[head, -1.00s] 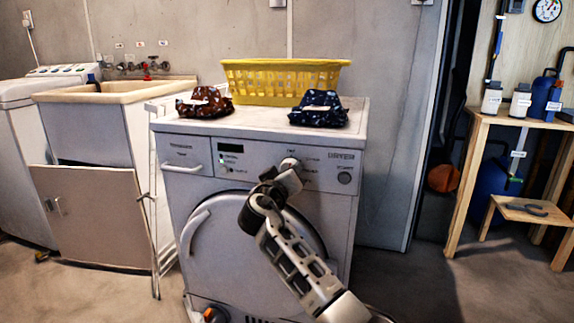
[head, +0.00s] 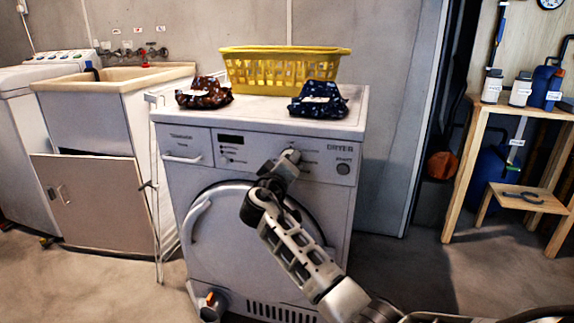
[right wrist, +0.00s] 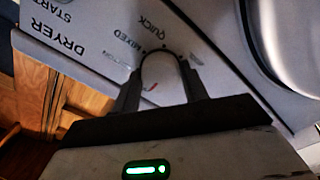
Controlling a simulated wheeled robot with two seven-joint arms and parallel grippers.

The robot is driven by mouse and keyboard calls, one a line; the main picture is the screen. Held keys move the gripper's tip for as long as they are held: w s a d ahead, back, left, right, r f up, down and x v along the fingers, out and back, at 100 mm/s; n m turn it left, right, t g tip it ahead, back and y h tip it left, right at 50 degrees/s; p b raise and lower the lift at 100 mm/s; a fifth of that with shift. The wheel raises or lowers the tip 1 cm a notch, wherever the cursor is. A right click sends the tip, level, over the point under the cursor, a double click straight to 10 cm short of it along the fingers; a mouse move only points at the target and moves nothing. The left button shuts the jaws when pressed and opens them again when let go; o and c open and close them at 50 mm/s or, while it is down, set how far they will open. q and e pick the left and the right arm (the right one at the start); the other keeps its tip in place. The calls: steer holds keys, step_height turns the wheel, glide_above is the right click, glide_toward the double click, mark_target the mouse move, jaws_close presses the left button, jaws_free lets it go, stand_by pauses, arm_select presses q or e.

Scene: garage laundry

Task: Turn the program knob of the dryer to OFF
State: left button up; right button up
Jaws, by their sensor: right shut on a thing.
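The white dryer (head: 180,230) stands in the middle of the head view. Its program knob (right wrist: 160,72) is a pale round-ended piece with a small red mark, seen in the right wrist view. My right gripper (head: 290,157) is at the panel in the head view. In the right wrist view its two fingers (right wrist: 160,86) are shut on the knob, one on each side. QUICK and MIXED labels show beside the knob, upside down; another label is partly covered by a finger. I cannot read an OFF mark. My left gripper is not in view.
A yellow basket (head: 285,70), a brown patterned cloth bundle (head: 204,93) and a blue one (head: 318,100) sit on the dryer. A sink cabinet (head: 95,205) stands left. A wooden shelf (head: 475,155) with bottles stands right. Open floor lies between dryer and shelf.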

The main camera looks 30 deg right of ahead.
steer(key=o, duration=1)
arm_select(q)
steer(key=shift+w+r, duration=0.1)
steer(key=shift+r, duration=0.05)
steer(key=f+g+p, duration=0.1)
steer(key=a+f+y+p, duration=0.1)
steer(key=p, duration=0.1)
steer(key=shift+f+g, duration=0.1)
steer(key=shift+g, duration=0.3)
arm_select(e)
steer(key=v, duration=1.6)
